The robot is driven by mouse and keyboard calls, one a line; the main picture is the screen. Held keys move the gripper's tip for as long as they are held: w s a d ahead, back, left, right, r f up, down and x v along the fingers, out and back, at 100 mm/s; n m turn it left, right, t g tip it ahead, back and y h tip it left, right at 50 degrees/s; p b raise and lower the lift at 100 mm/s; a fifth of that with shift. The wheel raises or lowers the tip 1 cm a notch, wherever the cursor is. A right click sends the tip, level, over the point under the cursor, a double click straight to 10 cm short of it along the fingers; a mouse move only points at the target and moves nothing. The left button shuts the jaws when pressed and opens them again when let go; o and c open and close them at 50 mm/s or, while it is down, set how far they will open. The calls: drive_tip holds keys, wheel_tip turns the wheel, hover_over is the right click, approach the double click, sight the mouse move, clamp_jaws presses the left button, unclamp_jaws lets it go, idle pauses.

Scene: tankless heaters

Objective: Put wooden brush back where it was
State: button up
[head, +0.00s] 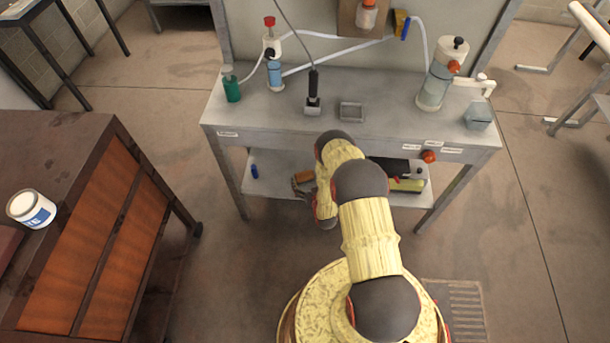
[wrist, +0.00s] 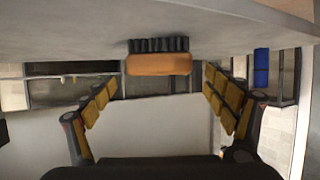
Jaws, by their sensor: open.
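The wooden brush (wrist: 158,64) is an orange-brown block with a row of dark bristles. In the wrist view, which looks upside down, its bristles meet the grey lower shelf (wrist: 60,32). In the head view the brush (head: 303,175) shows as a small brown block on the shelf under the bench. My gripper (wrist: 160,84) is open, with a yellow-padded finger to each side. The brush lies between the fingertip lines, just ahead of them, with a clear gap on both sides. My gripper (head: 303,188) is at the shelf's front edge, partly hidden by my arm.
A blue cylinder (head: 254,171) stands to the left on the lower shelf. Black and yellow items (head: 408,185) lie at its right. The bench top (head: 270,122) overhangs the shelf and holds bottles, a stand and a small tray (head: 351,112). A wooden cabinet (head: 85,245) stands left.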

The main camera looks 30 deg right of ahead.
drive_tip(key=p+v, duration=0.2)
drive_tip(key=v, duration=0.5)
drive_tip(key=shift+r, duration=0.15)
drive_tip(key=shift+s, duration=0.35)
